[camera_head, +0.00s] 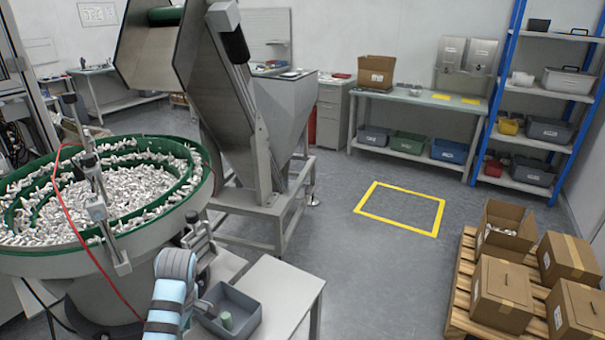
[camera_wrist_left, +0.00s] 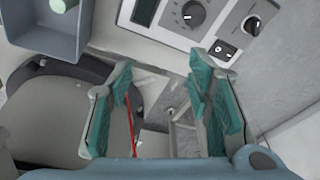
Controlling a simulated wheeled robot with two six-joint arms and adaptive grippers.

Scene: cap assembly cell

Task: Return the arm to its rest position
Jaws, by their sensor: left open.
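My left gripper (camera_wrist_left: 165,80) is open, with its two teal-padded fingers apart and nothing between them in the left wrist view. In the head view my left arm rises from the bottom edge, beside the grey bin (camera_head: 252,322); its fingers are hard to make out there. The bin stands on a light table (camera_head: 285,285) and holds a pale green cylinder (camera_head: 226,320). The bin also shows at the upper left of the wrist view (camera_wrist_left: 45,45), apart from the fingers. My right gripper is not in view.
A bowl feeder (camera_head: 190,222) full of small pale parts stands close at the left, with a red cable across it. A control panel (camera_wrist_left: 205,22) is near the fingers. A hopper conveyor stands behind. A pallet of cartons (camera_head: 500,300) is at right; the middle floor is clear.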

